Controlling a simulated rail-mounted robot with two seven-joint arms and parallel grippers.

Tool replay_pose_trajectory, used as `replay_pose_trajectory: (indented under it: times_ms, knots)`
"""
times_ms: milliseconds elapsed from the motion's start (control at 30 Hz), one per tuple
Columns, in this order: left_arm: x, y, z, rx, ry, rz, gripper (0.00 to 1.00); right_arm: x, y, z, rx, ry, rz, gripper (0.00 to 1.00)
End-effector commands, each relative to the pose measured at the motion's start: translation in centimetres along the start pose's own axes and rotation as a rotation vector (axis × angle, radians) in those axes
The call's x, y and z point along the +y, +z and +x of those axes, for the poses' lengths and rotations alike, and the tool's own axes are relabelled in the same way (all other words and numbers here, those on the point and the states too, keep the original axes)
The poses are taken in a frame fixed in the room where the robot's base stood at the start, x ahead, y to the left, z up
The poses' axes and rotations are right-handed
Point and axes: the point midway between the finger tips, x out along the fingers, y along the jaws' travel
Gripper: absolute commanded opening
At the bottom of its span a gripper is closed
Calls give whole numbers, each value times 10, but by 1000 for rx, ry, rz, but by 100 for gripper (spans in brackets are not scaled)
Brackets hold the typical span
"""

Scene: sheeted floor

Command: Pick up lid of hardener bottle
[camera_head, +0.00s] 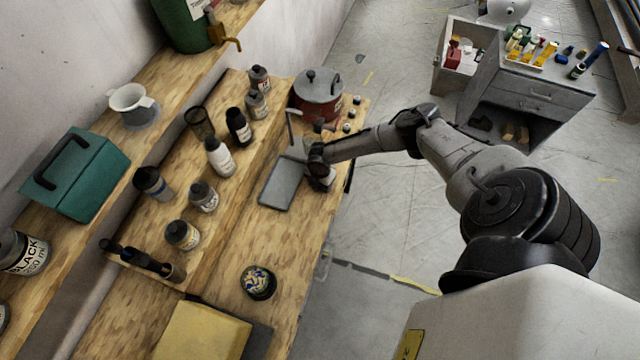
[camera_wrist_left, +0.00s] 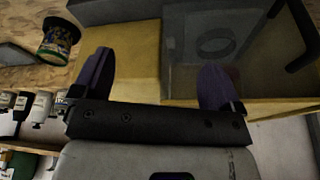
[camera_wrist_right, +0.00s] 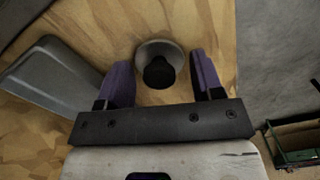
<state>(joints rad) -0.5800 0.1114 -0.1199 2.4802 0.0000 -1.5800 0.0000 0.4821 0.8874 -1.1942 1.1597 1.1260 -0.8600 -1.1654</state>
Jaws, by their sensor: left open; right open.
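In the right wrist view, a round grey object with a black lid or knob (camera_wrist_right: 158,72) stands on the wooden bench, seen from above between my fingers. It could be the hardener bottle, but no label shows. My right gripper (camera_wrist_right: 161,64) is open around it; I cannot tell contact. In the head view my right gripper (camera_head: 318,166) is beside the grey tray (camera_head: 283,182) and hides this object. My left gripper (camera_wrist_left: 158,62) is open and empty over the yellow box (camera_wrist_left: 135,72); it is outside the head view.
Several bottles, including a white one with a black cap (camera_head: 219,157), stand on the raised shelf. A red pot (camera_head: 318,100) is behind my right gripper. A patterned jar (camera_head: 257,282) stands nearer. Bare bench lies between tray and jar.

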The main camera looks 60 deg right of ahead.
Motion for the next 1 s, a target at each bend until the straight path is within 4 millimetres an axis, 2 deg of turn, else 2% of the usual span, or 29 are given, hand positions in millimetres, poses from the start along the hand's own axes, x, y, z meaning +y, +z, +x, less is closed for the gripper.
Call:
replay_pose_trajectory:
  times_ms: [233, 567, 867, 1000]
  knots:
    - [-1, 0, 0, -1, -3, 4, 92, 0, 0, 1, 0, 0, 0, 61]
    - [-4, 1, 0, -2, -10, 13, 92, 0, 0, 1, 0, 0, 0, 30]
    - [-3, 1, 0, -2, -9, 11, 92, 0, 0, -1, 0, 1, 0, 29]
    - [-2, 1, 1, -1, -6, 7, 92, 0, 0, -7, 1, 1, 0, 29]
